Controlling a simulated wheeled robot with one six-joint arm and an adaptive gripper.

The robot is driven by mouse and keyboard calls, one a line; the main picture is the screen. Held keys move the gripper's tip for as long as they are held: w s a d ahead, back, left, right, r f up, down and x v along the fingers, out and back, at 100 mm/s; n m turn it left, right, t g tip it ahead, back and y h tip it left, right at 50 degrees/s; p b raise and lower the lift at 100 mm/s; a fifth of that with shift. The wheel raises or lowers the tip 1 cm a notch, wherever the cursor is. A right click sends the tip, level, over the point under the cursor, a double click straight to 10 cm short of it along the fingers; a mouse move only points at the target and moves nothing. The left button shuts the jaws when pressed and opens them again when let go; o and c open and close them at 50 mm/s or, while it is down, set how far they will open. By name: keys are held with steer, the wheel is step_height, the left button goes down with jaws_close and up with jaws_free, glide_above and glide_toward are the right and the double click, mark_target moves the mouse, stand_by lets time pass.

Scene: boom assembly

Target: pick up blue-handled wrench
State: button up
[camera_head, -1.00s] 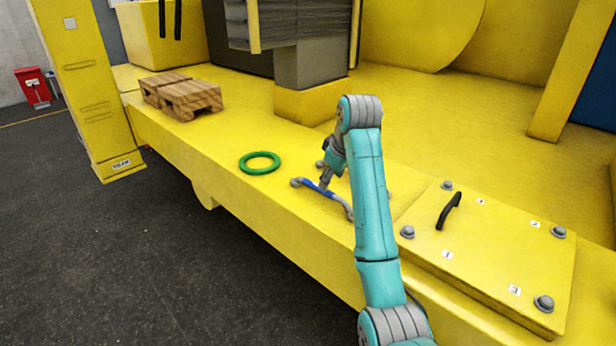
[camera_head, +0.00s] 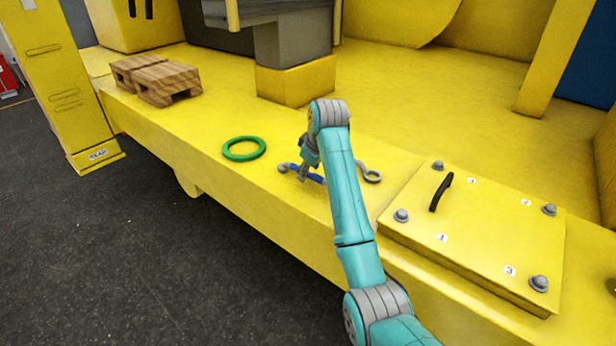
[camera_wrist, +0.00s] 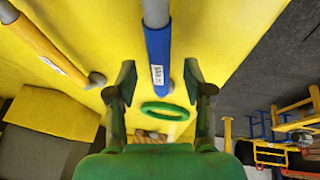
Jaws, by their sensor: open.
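The blue-handled wrench (camera_head: 312,177) lies on the yellow deck, partly hidden by my arm. Its grey left end shows beside my gripper (camera_head: 304,170). In the wrist view the blue handle (camera_wrist: 158,52) with a white label runs between the two fingers, with a grey shaft above it. My gripper (camera_wrist: 159,80) is open, one finger on each side of the handle with a gap to both. I cannot tell how far the fingertips are above the deck.
An orange-handled tool (camera_wrist: 45,42) lies beside the wrench. A green ring (camera_head: 244,149) lies left of it. A bolted plate with a black handle (camera_head: 441,191) is at right. Wooden pallets (camera_head: 155,80) stand at the far left. The deck's front edge drops to dark floor.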

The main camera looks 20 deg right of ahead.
steer(key=shift+x, duration=1.3)
jaws_close()
steer(key=shift+r, duration=0.15)
step_height(320, 180, up, 10)
steer(key=shift+f, duration=0.1)
steer(key=shift+s, duration=0.1)
